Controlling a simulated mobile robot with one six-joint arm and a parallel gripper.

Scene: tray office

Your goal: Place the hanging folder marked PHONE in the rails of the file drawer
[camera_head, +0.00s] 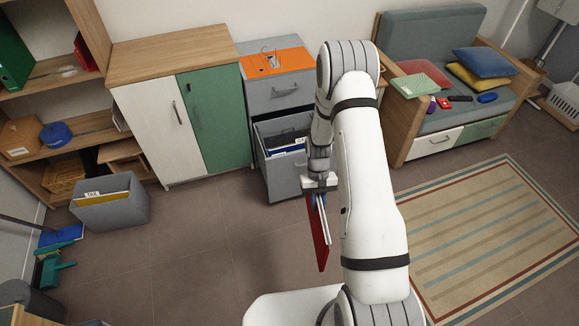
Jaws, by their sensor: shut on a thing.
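My gripper (318,188) is shut on a red hanging folder (320,240), holding it by its upper edge. The folder hangs almost edge-on to the camera, above the floor and in front of the file drawer. No label can be read on it from here. The file drawer (274,168) is pulled out from the grey cabinet and holds several folders, with white and blue edges showing. My arm hides its right side, and the rails cannot be made out clearly.
A grey bin (122,213) with a yellow folder marked TAX stands on the floor at left. A white and green cupboard (213,120) stands left of the drawer. The armchair (395,140) and striped rug (480,235) are at right. The floor left of the folder is clear.

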